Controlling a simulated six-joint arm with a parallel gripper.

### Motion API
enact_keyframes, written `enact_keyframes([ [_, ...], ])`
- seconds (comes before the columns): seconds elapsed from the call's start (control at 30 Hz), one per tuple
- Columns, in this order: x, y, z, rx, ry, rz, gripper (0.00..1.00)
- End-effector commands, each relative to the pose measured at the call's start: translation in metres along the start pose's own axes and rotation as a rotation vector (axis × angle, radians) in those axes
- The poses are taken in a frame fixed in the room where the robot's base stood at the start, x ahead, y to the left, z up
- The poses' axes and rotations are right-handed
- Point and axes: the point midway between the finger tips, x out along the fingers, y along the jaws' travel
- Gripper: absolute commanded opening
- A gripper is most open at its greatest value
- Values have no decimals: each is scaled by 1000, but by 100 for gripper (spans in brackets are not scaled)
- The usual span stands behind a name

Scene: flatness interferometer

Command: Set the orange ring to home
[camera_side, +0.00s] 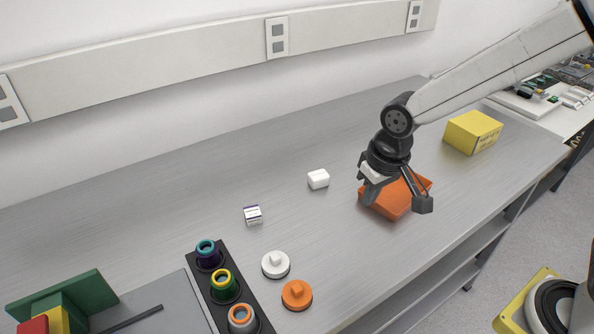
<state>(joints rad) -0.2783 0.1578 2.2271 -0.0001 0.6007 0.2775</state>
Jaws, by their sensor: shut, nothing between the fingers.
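The orange ring (240,313) is the rim of the nearest round part in a black strip holder (206,292) at the bottom of the view. A mark that would show its setting is too small to make out. My gripper (371,197) is shut and empty, pointing down, well to the right of and behind the ring. In the picture it overlaps the left part of an orange tray-like box (400,203); I cannot tell its height above it.
Teal-purple (206,252) and yellow-green (222,281) ringed parts share the strip. Beside it lie a white knobbed disc (275,265) and an orange one (297,294). Small white boxes (318,179) (253,215) and a yellow box (473,132) stand farther off. The bench's middle is mostly clear.

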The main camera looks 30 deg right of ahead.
Motion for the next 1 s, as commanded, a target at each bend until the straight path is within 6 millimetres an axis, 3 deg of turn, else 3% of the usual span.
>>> enact_keyframes([
  [0.2,-10,-67,-19,-6,-42,-6,0],
  [0.37,-18,-117,-23,-5,-72,-3,0],
  [0.7,-39,-220,-7,-4,-127,21,0],
  [0.83,-46,-248,2,-3,-140,32,0],
  [1.0,-51,-267,11,-1,-149,41,0],
])
